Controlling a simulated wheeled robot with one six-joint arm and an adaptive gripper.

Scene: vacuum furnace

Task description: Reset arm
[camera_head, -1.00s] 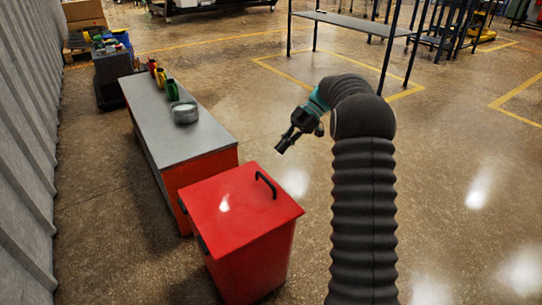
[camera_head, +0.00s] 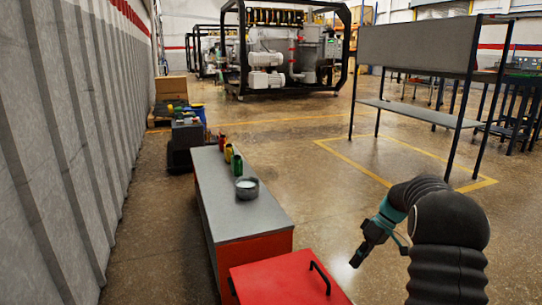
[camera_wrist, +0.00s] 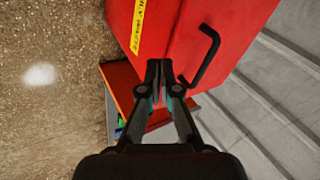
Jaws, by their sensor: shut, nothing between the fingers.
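My gripper (camera_head: 358,261) is in the air to the right of the red box (camera_head: 290,280) in the head view, pointing down and left. In the wrist view my gripper (camera_wrist: 159,68) is shut, with its fingertips together and nothing between them. The red box (camera_wrist: 235,25) lies beyond the fingers there, with its black handle (camera_wrist: 205,58) and a yellow label (camera_wrist: 138,25). The handle also shows in the head view (camera_head: 319,277). The box's lower part is cut off in the head view.
A long grey-topped bench (camera_head: 228,205) holds a grey bowl (camera_head: 247,188) and several coloured bottles (camera_head: 237,165). A corrugated wall (camera_head: 75,150) runs along the left. A shelf frame (camera_head: 425,112) stands at right. A large machine (camera_head: 285,60) is at the back. Open floor (camera_head: 320,195) lies between.

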